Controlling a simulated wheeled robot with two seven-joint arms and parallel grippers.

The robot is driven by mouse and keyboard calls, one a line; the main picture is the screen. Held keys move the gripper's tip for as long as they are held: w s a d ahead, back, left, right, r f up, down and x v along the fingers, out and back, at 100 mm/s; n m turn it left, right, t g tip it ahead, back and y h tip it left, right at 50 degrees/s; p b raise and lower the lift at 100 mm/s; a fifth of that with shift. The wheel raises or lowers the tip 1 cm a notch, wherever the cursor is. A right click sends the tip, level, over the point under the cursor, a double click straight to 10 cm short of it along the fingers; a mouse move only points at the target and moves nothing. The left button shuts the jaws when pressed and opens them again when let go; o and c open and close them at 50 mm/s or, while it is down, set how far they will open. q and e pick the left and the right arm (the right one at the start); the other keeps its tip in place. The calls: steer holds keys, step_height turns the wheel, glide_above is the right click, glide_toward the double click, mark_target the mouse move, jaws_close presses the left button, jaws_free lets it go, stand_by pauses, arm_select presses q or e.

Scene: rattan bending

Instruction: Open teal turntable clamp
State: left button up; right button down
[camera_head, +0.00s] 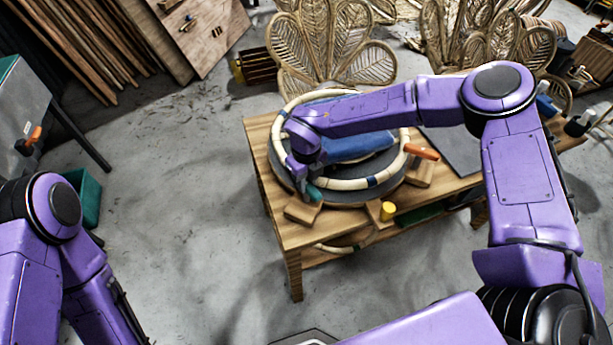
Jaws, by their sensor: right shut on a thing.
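The turntable (338,190) is a dark round disc on the wooden table, with a pale rattan ring (352,184) around its top. The teal clamp (314,193) shows as a small teal piece at the front left of the turntable, beside a wooden block (302,211). My right gripper (304,180) reaches down over the left side of the ring and is shut on the teal clamp; its fingertips are mostly hidden by the wrist. My left arm is at the lower left, with its gripper out of view.
An orange handle (422,152) is at the turntable's right and a yellow knob (388,211) at its front. A blue piece (362,147) lies inside the ring. Rattan chair backs (338,40) stand behind the table (291,236).

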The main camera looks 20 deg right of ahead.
steer(key=n+p, duration=0.1)
steer(key=n, duration=0.4)
steer(key=shift+w+r+p, duration=0.1)
steer(key=shift+r+p, duration=0.05)
steer(key=shift+p, duration=0.15)
stand_by(0.4)
steer(key=c, duration=0.9)
jaws_free()
steer(key=shift+r, duration=0.25)
step_height(320, 180, up, 10)
steer(key=b, duration=0.2)
steer(key=shift+b, duration=0.3)
